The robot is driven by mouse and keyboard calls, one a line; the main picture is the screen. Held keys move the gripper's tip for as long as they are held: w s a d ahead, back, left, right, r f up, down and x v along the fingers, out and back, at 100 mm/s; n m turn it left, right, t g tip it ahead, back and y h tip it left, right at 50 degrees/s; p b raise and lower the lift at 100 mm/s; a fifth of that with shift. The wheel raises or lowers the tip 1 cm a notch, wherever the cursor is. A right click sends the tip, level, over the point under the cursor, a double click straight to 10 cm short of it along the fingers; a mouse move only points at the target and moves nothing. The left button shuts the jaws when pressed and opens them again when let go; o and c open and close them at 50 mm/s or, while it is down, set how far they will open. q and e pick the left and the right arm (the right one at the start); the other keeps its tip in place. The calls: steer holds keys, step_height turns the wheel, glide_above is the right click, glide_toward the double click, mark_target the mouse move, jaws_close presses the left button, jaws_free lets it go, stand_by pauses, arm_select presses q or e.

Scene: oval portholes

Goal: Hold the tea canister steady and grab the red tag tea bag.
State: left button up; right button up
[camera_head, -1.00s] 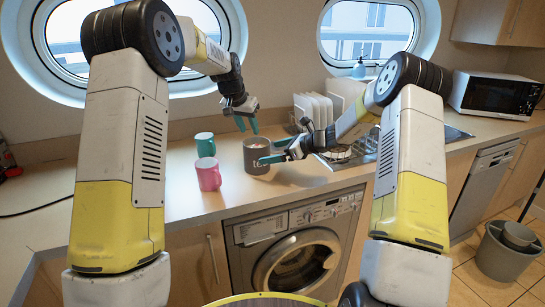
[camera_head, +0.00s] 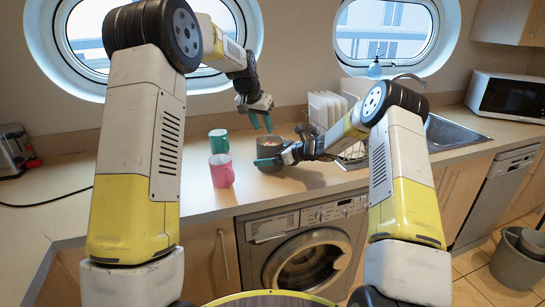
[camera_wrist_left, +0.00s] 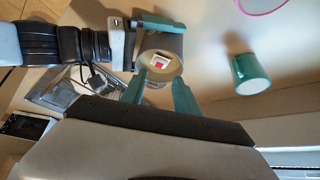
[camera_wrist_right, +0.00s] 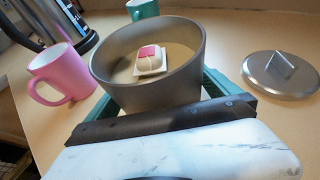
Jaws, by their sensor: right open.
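The grey tea canister (camera_head: 267,150) stands open on the counter. In the right wrist view, a white tea bag (camera_wrist_right: 151,64) with a red-pink tag (camera_wrist_right: 148,51) lies inside the canister (camera_wrist_right: 150,96); it also shows in the left wrist view (camera_wrist_left: 160,65). My right gripper (camera_head: 278,155) is low at the canister, its teal fingers open on either side of it; whether they touch it I cannot tell. My left gripper (camera_head: 262,122) is open and empty above the canister, pointing down. In the left wrist view its fingers (camera_wrist_left: 159,93) straddle the canister's mouth.
A pink mug (camera_head: 221,171) and a teal mug (camera_head: 218,141) stand left of the canister. A round grey lid (camera_wrist_right: 281,75) lies flat beside it. A rack with white plates (camera_head: 326,108) stands behind to the right.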

steer(key=c, duration=1.6)
arm_select(q)
steer(key=shift+o, duration=0.8)
steer(key=shift+w+r+m, duration=0.3)
steer(key=shift+w+r, duration=0.05)
steer(key=shift+r, duration=0.1)
steer(key=r+m+g, duration=0.1)
steer(key=r, duration=0.1)
glide_above(269, 143)
steer(key=s+a, duration=0.1)
steer(key=shift+g, duration=0.4)
steer(key=f, duration=0.6)
steer(key=shift+s+a, duration=0.1)
steer(key=shift+a, duration=0.1)
steer(key=shift+s+x, duration=0.2)
steer(key=shift+x, duration=2.45)
